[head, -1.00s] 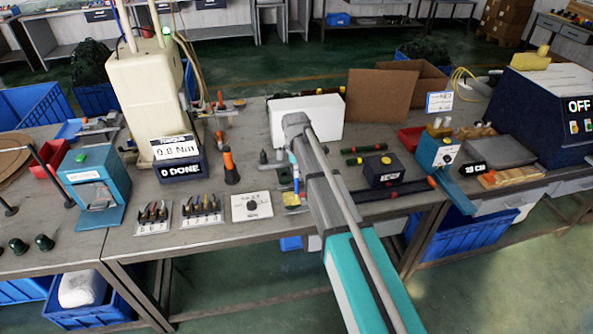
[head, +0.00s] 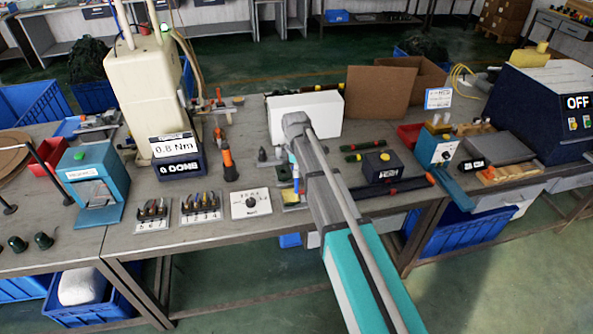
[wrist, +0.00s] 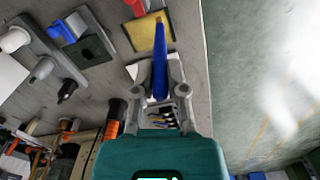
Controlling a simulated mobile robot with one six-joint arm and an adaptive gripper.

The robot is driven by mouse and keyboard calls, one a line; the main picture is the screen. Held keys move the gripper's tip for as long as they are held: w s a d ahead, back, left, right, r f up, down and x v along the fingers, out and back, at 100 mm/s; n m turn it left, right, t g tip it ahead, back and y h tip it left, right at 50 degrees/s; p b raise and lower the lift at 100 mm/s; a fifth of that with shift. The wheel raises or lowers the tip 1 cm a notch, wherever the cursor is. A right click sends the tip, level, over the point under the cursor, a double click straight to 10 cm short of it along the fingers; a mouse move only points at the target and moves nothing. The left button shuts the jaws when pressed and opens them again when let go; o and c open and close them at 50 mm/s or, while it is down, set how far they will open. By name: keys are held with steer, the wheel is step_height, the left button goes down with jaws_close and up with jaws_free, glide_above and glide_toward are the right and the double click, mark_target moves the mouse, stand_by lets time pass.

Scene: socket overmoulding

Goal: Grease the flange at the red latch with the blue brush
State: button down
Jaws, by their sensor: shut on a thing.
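My gripper (wrist: 159,80) is shut on the blue brush (wrist: 160,50), which shows between its fingers in the wrist view. In the head view the brush (head: 295,178) stands near upright below my wrist. Its lower end is over or at a yellow pad (wrist: 142,35) on a dark plate; I cannot tell whether it touches. The pad also shows in the head view (head: 290,198). A red part (wrist: 135,7) lies just beyond the pad at the wrist view's top edge. I cannot make out the flange for certain.
A white dial box (head: 250,204) and bit racks (head: 201,207) stand left of the brush. An orange-black driver (head: 229,165) is behind them. A white block (head: 322,112) stands behind my wrist, and a dark box with a yellow button (head: 382,167) to the right.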

steer(key=shift+w, duration=0.15)
steer(key=shift+w+a, duration=0.25)
steer(key=shift+w, duration=0.45)
steer(key=shift+s, duration=0.2)
steer(key=shift+s+d, duration=0.25)
steer(key=shift+s, duration=0.45)
steer(key=shift+r, duration=0.1)
steer(key=shift+r+p, duration=1.45)
steer(key=shift+p, duration=0.1)
steer(key=shift+w, duration=0.1)
